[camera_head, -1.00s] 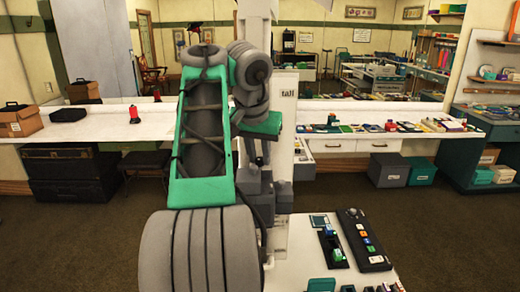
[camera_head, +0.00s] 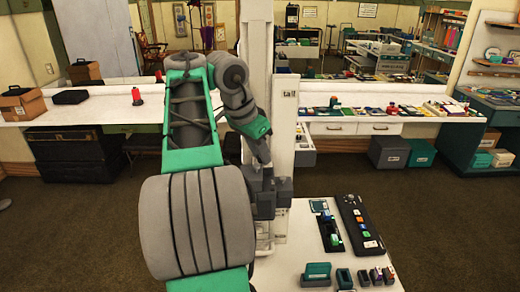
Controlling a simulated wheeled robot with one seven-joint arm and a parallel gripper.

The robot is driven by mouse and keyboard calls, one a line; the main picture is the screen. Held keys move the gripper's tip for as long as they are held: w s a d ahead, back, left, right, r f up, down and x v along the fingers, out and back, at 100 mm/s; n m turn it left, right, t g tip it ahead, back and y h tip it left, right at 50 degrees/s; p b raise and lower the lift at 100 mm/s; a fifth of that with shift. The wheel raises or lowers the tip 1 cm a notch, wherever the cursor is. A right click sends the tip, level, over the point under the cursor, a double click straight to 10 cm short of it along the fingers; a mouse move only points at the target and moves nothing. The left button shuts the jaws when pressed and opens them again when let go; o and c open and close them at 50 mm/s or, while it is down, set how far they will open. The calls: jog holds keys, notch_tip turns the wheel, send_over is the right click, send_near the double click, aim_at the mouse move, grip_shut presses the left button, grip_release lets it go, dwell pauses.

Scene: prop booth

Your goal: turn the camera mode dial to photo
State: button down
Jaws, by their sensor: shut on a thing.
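My arm reaches up from the lower left and bends down to my gripper (camera_head: 268,190), a dark grey shape in front of the white post (camera_head: 255,90). Its fingertips do not show clearly. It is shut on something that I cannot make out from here. I cannot pick out the camera or its mode dial; my arm and gripper cover part of that area. A white upright panel marked "tall" (camera_head: 285,115) stands just behind and right of the gripper.
A white table (camera_head: 300,225) at the lower right holds a long black device (camera_head: 360,225) with coloured buttons, a black tray (camera_head: 331,233), a green block (camera_head: 317,271) and several small stamp-like pieces. A long white counter (camera_head: 350,128) with drawers runs behind. Brown floor is open at the right.

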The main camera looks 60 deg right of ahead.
dwell(0.3)
jog(key=c, duration=1.2)
grip_release()
jog(key=shift+c, duration=0.2)
jog(key=shift+f, duration=0.1)
